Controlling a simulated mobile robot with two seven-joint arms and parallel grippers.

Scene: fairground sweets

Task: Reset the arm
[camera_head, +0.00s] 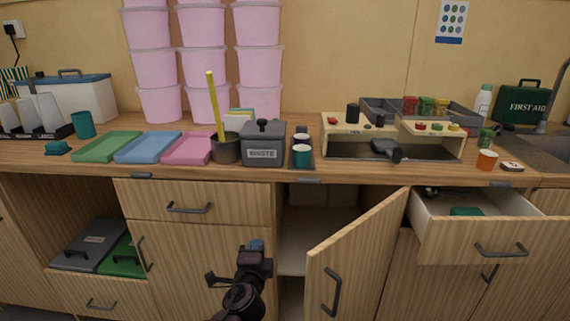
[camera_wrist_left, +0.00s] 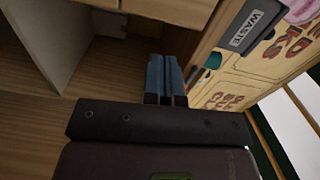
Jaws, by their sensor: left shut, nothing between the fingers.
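My left gripper (camera_head: 256,246) is in front of the lower cabinets in the head view, well below the worktop. Its blue fingers (camera_wrist_left: 165,78) are together in the left wrist view, with nothing between them. It touches nothing that I can see. My right gripper is in neither view.
A cabinet door (camera_head: 355,265) stands open right of my left gripper, and a drawer (camera_head: 480,227) is pulled out farther right. The worktop above holds a grey waste bin (camera_head: 264,143), coloured trays (camera_head: 150,147) and a wooden rack (camera_head: 440,148). A waste label (camera_wrist_left: 248,31) shows in the wrist view.

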